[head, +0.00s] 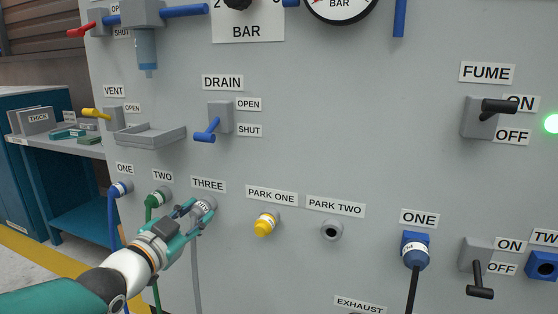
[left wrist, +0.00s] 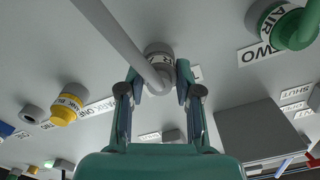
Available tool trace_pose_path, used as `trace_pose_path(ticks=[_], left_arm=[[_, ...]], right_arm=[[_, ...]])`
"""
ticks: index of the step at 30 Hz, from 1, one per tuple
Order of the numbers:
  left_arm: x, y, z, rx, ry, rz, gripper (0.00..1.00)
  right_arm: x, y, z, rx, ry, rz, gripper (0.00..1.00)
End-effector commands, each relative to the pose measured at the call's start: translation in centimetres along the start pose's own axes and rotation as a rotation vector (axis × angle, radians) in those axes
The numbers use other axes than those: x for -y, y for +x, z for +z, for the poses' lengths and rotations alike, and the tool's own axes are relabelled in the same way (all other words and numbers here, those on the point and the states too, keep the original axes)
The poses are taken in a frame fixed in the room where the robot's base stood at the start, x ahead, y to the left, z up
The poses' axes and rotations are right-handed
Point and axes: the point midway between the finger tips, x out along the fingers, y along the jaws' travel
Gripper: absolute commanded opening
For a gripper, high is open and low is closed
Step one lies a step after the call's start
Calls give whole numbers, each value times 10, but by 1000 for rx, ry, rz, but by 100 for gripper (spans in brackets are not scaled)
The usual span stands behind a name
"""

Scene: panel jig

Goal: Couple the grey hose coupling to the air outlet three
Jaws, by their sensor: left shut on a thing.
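The grey hose coupling (head: 205,204) is at the panel just below the THREE label (head: 208,185), where air outlet three is hidden behind it. I cannot tell whether it is fully seated. My left gripper (head: 196,209) is shut on it, one finger on each side. In the left wrist view the coupling (left wrist: 159,56) sits between the fingers of my left gripper (left wrist: 159,80), facing the panel, with its grey hose (left wrist: 115,32) running off to the upper left. In the head view the grey hose (head: 195,270) hangs straight down. My right gripper is not in view.
A blue coupling (head: 120,188) and a green coupling (head: 159,197) sit close by on outlets ONE and TWO. A yellow coupling (head: 266,223) is on PARK ONE; the PARK TWO stub (head: 332,230) is bare. A grey tray (head: 150,134) juts out above.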

Motion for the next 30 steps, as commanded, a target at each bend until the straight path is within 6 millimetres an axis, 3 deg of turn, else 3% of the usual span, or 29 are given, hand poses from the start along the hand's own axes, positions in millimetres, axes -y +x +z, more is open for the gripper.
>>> trace_pose_path(ticks=[11,12,17,30], left_arm=[[3,1,-4,-8,22,-7,0],[3,1,-4,-8,22,-7,39],[2,0,-3,-6,21,-5,63],[2,-6,0,-2,20,-3,63]], right_arm=[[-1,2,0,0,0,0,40],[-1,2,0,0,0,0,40],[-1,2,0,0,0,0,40],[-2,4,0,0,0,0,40]])
